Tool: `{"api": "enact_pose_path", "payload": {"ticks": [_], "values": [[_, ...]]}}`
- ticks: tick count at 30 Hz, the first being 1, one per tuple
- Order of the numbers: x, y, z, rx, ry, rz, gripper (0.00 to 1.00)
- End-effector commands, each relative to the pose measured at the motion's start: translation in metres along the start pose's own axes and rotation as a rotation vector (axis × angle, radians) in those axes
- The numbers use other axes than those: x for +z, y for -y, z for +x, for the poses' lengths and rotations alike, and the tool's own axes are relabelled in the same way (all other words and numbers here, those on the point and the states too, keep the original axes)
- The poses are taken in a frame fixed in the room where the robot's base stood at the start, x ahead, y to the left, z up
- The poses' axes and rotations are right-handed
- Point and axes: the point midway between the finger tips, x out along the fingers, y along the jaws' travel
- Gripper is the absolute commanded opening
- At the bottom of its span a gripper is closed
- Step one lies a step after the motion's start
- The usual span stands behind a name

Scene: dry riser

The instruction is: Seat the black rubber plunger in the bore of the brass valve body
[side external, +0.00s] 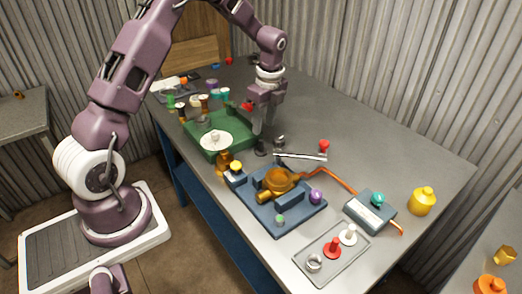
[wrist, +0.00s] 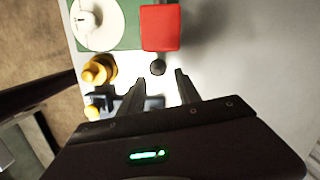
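The brass valve body (side external: 280,180) sits on a blue fixture plate (side external: 254,208) in the side external view. My gripper (side external: 264,134) is low over the table behind the fixture, near the green tray. In the wrist view my gripper (wrist: 158,76) is open, its two fingers apart with nothing clamped between them. A small dark round knob (wrist: 158,67), which looks like the black rubber plunger, shows between and just beyond the fingertips. In the side external view two small dark pieces (side external: 279,141) stand by the fingertips; I cannot tell which is the plunger.
A green tray (side external: 201,146) with a white disc lies left of my gripper. A red block (wrist: 160,27) is close beyond the fingers. A thin lever with a red knob (side external: 323,146), an orange hose and a grey tray (side external: 330,270) lie nearer. The table's far right is clear.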

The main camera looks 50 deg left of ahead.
Motion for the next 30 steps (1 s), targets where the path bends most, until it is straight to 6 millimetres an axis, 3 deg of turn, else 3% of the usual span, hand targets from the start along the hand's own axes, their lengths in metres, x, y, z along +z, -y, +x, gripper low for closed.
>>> {"api": "enact_pose_path", "payload": {"ticks": [12, 20, 26, 30], "values": [[-0.004, -0.007, 0.067, 0.006, 0.0, 0.008, 0.4], [-0.004, -0.007, 0.072, 0.002, 0.0, 0.007, 0.4], [-0.004, -0.007, 0.072, 0.002, 0.0, 0.007, 0.03], [-0.004, -0.007, 0.071, 0.002, 0.0, 0.007, 0.0]]}}
